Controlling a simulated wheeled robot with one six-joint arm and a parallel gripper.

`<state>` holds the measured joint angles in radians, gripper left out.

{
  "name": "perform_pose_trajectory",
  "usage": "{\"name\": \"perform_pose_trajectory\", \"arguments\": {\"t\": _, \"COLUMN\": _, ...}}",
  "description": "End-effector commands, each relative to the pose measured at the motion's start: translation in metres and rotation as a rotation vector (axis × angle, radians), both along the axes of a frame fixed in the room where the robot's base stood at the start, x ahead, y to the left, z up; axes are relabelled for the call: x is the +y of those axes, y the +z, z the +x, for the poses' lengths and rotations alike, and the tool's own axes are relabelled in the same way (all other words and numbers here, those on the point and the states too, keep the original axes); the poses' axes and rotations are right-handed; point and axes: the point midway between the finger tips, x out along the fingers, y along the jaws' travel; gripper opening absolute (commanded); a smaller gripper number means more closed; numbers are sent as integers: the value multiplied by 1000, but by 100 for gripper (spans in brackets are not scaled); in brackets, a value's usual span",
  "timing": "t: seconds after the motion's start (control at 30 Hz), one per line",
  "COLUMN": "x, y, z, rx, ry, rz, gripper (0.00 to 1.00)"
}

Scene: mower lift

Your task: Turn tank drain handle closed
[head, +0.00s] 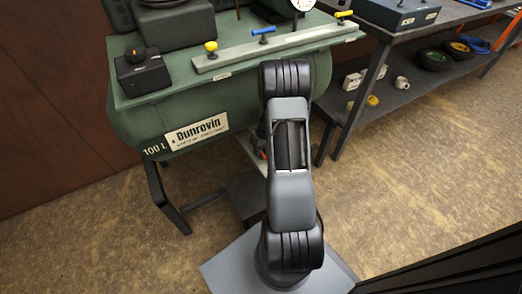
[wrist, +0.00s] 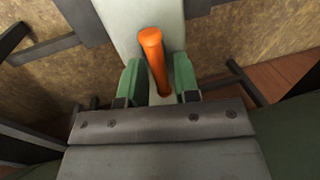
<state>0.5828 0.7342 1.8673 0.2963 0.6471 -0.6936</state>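The orange drain handle (wrist: 152,55) shows in the wrist view as a rounded bar, slightly tilted, in front of a pale grey strip (wrist: 125,30). My gripper (wrist: 158,80) has its two green fingertips apart, one on each side of the handle's lower part. A narrow gap seems to show beside the handle, so the fingers look open around it; contact is hard to tell. The green tank (head: 130,120), labelled "Dunrevin" and "100 L", stands on dark legs in the head view. My arm hides most of the drain area and my gripper there.
A rail with yellow and blue valve handles (head: 265,45) and a black box (head: 142,72) sit on the tank's top. A dark shelf bench (head: 430,85) with small parts stands at the right. Open floor (head: 400,180) lies in front of the bench.

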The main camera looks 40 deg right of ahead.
Motion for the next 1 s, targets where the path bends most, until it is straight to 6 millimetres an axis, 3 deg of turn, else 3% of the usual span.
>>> {"name": "perform_pose_trajectory", "arguments": {"t": 0.3, "x": 0, "y": 0, "z": 0, "rx": 0, "ry": 0, "rz": 0, "gripper": 0}}
{"name": "perform_pose_trajectory", "arguments": {"t": 0.67, "x": 0, "y": 1, "z": 0, "rx": 1, "ry": -47, "rz": 1, "gripper": 0}}
{"name": "perform_pose_trajectory", "arguments": {"t": 1.0, "x": -1, "y": 1, "z": -1, "rx": 2, "ry": -303, "rz": 2, "gripper": 0}}
